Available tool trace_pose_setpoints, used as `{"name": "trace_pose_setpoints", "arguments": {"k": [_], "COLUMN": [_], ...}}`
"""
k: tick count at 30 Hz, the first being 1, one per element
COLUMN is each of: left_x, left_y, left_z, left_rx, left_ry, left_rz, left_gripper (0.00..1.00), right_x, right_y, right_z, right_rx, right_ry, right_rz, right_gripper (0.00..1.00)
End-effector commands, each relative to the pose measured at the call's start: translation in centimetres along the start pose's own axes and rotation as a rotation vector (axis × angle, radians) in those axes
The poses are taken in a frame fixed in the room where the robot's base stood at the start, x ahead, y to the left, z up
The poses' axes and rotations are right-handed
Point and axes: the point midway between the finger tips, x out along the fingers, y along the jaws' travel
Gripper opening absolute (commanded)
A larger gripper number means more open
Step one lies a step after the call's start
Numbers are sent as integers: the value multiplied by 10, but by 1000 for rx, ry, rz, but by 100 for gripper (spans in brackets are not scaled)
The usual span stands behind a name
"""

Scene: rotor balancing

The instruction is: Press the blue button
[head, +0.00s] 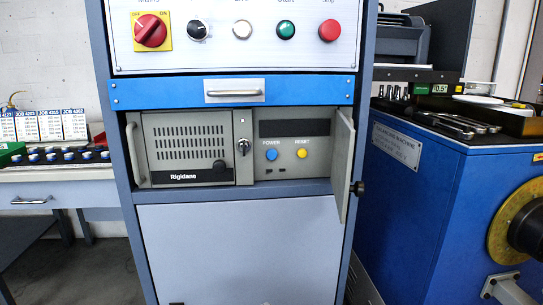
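The blue button (271,154) is small and round, labelled POWER. It sits on a grey recessed panel in the middle of the cabinet, left of a yellow RESET button (302,153). A small hinged door (342,155) at the right of this panel stands open toward me, so both buttons are uncovered. A dark display strip lies above them. Neither of my grippers is in the head view.
A key switch (243,147) and a vented Rigidane unit (190,145) are left of the buttons. A blue drawer (170,93) is above. The open door's knob (358,188) sticks out. A blue balancing machine (400,200) stands right, a bench (70,173) left.

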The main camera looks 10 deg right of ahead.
Motion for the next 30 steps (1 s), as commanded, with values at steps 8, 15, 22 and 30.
{"name": "trace_pose_setpoints", "arguments": {"k": [8, 15, 22, 30], "left_x": [0, 0, 0, 0], "left_y": [0, 0, 0, 0], "left_z": [0, 0, 0, 0], "left_rx": [0, 0, 0, 0], "left_ry": [0, 0, 0, 0], "left_rz": [0, 0, 0, 0], "left_gripper": [50, 50, 50, 50], "right_x": [0, 0, 0, 0], "right_y": [0, 0, 0, 0], "right_z": [0, 0, 0, 0], "right_rx": [0, 0, 0, 0], "right_ry": [0, 0, 0, 0], "right_rz": [0, 0, 0, 0], "right_gripper": [4, 0, 0, 0]}}
